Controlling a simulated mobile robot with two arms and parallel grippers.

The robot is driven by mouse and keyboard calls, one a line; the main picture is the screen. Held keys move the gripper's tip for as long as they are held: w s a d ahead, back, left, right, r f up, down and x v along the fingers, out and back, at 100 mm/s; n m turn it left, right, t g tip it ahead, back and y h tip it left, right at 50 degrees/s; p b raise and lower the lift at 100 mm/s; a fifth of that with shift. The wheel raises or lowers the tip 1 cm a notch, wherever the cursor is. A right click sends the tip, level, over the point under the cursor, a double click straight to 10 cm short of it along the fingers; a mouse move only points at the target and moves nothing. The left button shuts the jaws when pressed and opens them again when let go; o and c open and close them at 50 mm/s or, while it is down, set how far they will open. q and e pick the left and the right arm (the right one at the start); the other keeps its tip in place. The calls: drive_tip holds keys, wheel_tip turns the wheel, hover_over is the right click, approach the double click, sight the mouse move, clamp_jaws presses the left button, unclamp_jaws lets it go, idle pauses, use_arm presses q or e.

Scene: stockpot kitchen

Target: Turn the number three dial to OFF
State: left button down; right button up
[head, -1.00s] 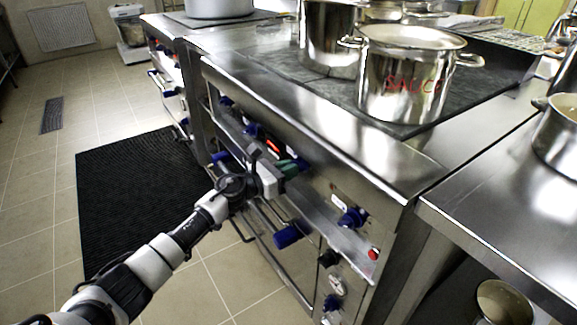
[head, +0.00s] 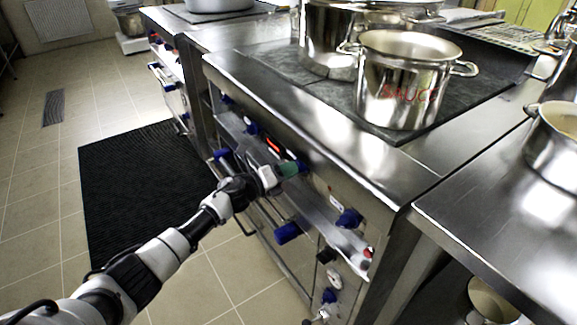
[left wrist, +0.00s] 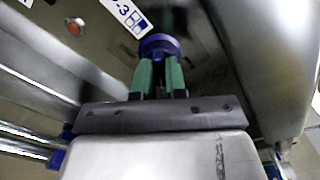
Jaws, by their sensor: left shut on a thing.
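The left gripper (head: 290,169) has green fingers and reaches the stove's front panel from the left. In the left wrist view the green fingers (left wrist: 160,65) are shut on a blue dial (left wrist: 159,44), one on each side. A white label (left wrist: 124,14) ending in "3" with a small square diagram sits just above the dial. In the head view the gripper mostly hides this dial. The dial's pointer mark is not readable, so its setting cannot be told. The right gripper is not in view.
Another blue dial (head: 348,218) and a red button (head: 368,252) lie right along the panel. A blue-ended handle (head: 287,233) and rails are below. A steel pot (head: 404,95) marked "SAUCE" stands on the stovetop. A black mat (head: 140,190) lies on the open floor.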

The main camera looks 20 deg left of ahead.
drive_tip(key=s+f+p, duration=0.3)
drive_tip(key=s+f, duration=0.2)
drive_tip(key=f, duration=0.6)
use_arm(q)
drive_tip(key=shift+f+n+p, duration=0.1)
drive_tip(key=shift+n+p, duration=2.3)
drive_tip(key=shift+n, duration=9.9)
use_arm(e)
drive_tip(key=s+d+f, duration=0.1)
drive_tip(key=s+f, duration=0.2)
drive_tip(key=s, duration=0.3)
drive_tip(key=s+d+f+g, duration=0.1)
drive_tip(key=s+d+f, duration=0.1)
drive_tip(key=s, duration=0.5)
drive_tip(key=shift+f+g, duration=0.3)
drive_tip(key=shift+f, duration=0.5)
use_arm(q)
drive_tip(key=c, duration=1.2)
unclamp_jaws()
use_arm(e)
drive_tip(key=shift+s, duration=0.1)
use_arm(q)
drive_tip(key=shift+o, duration=0.2)
drive_tip(key=shift+s, duration=0.1)
drive_tip(key=p+v, duration=0.2)
drive_tip(key=v, duration=0.8)
drive_tip(key=shift+s+a, duration=0.3)
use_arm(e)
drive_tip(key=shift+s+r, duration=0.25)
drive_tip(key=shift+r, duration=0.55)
